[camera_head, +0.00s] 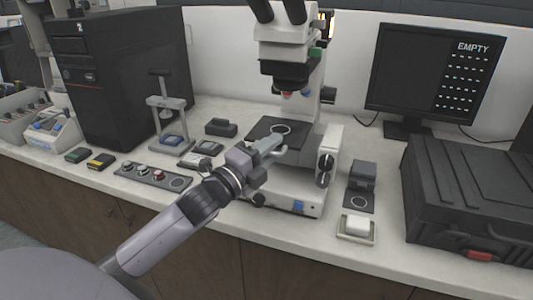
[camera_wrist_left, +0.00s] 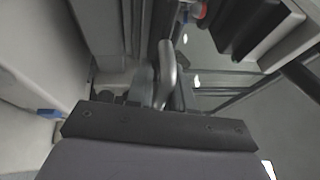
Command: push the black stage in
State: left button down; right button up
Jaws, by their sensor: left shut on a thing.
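The black stage (camera_head: 272,130) is a flat dark plate with a pale ring on it, on the white microscope (camera_head: 310,110) in the middle of the counter. My left arm reaches in from the lower left. My left gripper (camera_head: 270,147) is at the front edge of the stage, shut on it. The gripper covers part of the stage's front edge, so the exact contact is hidden. In the left wrist view, a light grey finger-like part (camera_wrist_left: 166,75) stands close beyond the dark gripper body. My right gripper is not in view.
A small press (camera_head: 168,110) and a strip with several round pieces (camera_head: 152,175) lie left of the microscope. A white tray (camera_head: 356,228) and small dark block (camera_head: 362,175) stand to its right. A black case (camera_head: 465,190) and a monitor reading EMPTY (camera_head: 430,70) are farther right.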

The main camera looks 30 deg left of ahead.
pick_arm(q)
jog(key=shift+w+a+r, duration=0.1)
jog(key=shift+w+r, duration=0.15)
jog(key=shift+w, duration=0.2)
jog(key=c, duration=1.2)
grip_release()
jog(key=shift+o, duration=0.2)
jog(key=shift+s+f, duration=0.15)
jog(key=r+b+v, duration=0.1)
jog(key=v, duration=0.5)
jog(key=shift+s+a+f, duration=0.15)
jog(key=shift+s+f, duration=0.25)
jog(key=shift+f, duration=0.05)
